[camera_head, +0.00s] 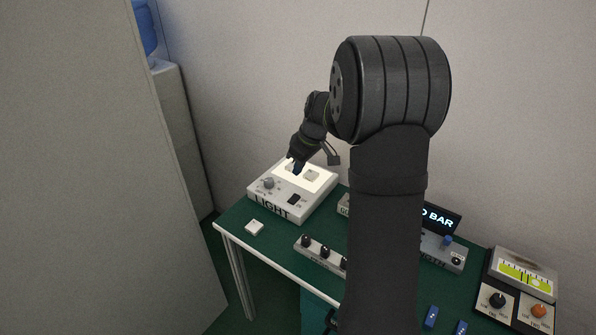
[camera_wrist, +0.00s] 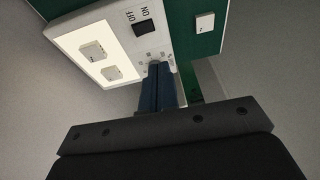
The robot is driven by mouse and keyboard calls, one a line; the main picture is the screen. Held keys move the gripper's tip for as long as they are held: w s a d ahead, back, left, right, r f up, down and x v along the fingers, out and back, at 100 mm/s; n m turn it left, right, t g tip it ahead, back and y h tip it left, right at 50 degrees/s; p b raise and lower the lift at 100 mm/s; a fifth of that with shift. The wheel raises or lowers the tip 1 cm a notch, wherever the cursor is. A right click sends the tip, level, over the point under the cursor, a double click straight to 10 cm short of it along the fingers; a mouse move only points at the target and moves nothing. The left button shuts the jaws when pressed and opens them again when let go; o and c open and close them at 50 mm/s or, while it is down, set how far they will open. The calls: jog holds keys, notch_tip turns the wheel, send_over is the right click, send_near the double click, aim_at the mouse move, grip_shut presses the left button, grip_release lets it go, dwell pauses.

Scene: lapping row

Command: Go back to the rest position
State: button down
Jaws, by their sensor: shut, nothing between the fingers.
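My gripper (camera_head: 297,170) is over the light box (camera_head: 318,206) at the back left of the green table. Its two dark blue fingers (camera_wrist: 158,66) are together and empty in the wrist view, pointing at the box's front panel. I cannot tell how far above the box they are. The box has a lit white top, a knob (camera_head: 268,183) and a black ON/OFF switch (camera_head: 294,199); the switch also shows in the wrist view (camera_wrist: 144,28). Two white tiles (camera_wrist: 93,49) (camera_wrist: 111,72) lie on the lit top. My arm hides part of the table.
A loose white tile (camera_head: 254,227) lies on the green table (camera_head: 262,245) near its left edge. A strip with black knobs (camera_head: 324,252), a screen (camera_head: 440,217) and a meter box (camera_head: 525,272) stand along the table. A grey partition (camera_head: 90,170) is at left, a wall behind.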

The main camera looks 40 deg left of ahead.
jog(key=shift+f, duration=0.1)
jog(key=x, duration=0.3)
jog(key=w+x, duration=0.1)
jog(key=x, duration=0.2)
jog(key=w+x, duration=0.1)
jog(key=x, duration=0.3)
jog(key=shift+w+f, duration=0.1)
jog(key=shift+w, duration=0.1)
jog(key=v, duration=0.4)
jog(key=shift+s+r, duration=0.2)
jog(key=shift+r, duration=0.2)
jog(key=shift+f, duration=0.1)
